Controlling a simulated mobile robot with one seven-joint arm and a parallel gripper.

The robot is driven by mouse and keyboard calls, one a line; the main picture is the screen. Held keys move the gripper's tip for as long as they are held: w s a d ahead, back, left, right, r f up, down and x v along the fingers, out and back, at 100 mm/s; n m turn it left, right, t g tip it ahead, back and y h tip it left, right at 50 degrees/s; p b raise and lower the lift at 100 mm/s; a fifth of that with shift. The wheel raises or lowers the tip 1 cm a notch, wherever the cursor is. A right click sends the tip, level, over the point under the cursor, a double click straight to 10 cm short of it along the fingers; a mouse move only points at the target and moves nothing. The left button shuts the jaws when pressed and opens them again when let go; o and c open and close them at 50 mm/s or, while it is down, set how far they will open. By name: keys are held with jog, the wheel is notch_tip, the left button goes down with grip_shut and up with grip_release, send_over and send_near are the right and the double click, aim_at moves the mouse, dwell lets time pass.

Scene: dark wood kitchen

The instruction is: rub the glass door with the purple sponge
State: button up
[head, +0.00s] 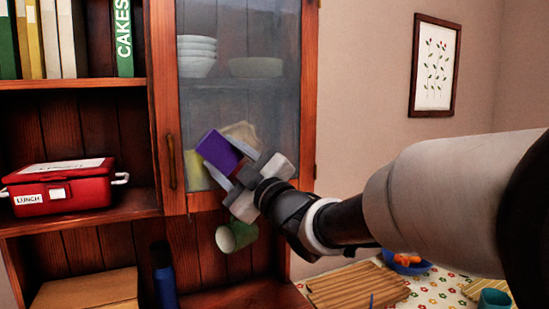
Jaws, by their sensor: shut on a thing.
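The purple sponge (218,149) is held between the fingers of my gripper (230,163), which is shut on it. The glass door (240,108) is a wood-framed pane in the upper right of the cabinet, with a handle on its left side. The sponge is in front of the lower part of the pane. I cannot tell whether it touches the glass. The glass looks hazy, and bowls (197,56) show behind it. My gripper and arm hide part of the door's lower right.
A red lunch box (62,186) sits on the left shelf below books (60,38). A green cup (236,236) is below the door, tilted. A blue bottle (163,275) and a box (85,291) stand lower left. A slatted wooden board (355,287) lies on the table at lower right.

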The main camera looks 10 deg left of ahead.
jog(key=shift+w+a, duration=0.35)
jog(key=shift+w, duration=0.25)
jog(key=shift+d, duration=0.1)
